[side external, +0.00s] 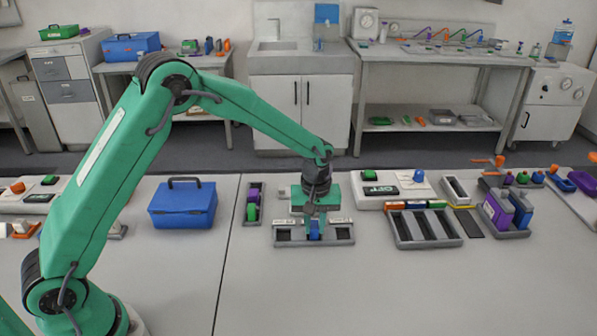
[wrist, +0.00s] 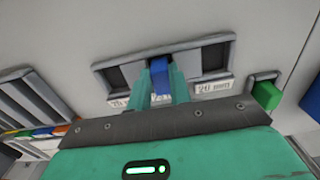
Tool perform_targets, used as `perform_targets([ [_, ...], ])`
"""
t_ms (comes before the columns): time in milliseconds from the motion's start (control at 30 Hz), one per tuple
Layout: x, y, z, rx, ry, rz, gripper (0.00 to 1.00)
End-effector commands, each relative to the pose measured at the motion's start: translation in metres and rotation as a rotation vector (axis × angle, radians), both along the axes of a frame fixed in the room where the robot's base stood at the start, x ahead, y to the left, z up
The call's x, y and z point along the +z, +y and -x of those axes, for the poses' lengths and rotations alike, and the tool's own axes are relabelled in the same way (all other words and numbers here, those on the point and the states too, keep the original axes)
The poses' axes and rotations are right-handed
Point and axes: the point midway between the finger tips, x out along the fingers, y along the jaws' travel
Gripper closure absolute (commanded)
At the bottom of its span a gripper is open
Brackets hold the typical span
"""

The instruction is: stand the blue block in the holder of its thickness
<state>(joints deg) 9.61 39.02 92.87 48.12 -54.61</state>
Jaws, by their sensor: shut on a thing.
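The blue block (side external: 315,228) is upright between the fingers of my gripper (side external: 315,218), at the middle of the grey holder (side external: 282,243). In the wrist view the blue block (wrist: 159,72) shows between the two green fingertips of my gripper (wrist: 160,84). The grey holder (wrist: 104,66) has a dark opening on each side of the block. A label reading 20 mm is near the right opening; the left label is partly hidden by a finger. The block's lower end is hidden, so I cannot tell how deep it sits.
A blue toolbox (side external: 183,208) stands to the left. A small rack with purple and green pieces (side external: 253,205) is close left of the holder. A grey slotted tray (side external: 427,243) and a rack of purple and blue blocks (side external: 508,210) are right. The front bench is clear.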

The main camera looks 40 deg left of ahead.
Motion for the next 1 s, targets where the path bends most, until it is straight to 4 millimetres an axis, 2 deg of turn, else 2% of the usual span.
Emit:
perform_targets([
  [233, -0.003, 0.000, 0.000, 0.000, 0.001, 0.000, 1.00],
  [267, -0.003, 0.000, 0.000, 0.000, 0.001, -0.001, 0.76],
  [367, -0.003, 0.000, 0.000, 0.000, 0.000, 0.000, 0.57],
  [400, -0.003, 0.000, 0.000, 0.000, 0.000, 0.000, 0.55],
  [767, 0.000, 0.000, 0.000, 0.000, -0.001, 0.000, 0.55],
  [1000, 0.019, 0.000, -0.001, 0.000, -0.004, 0.001, 0.55],
])
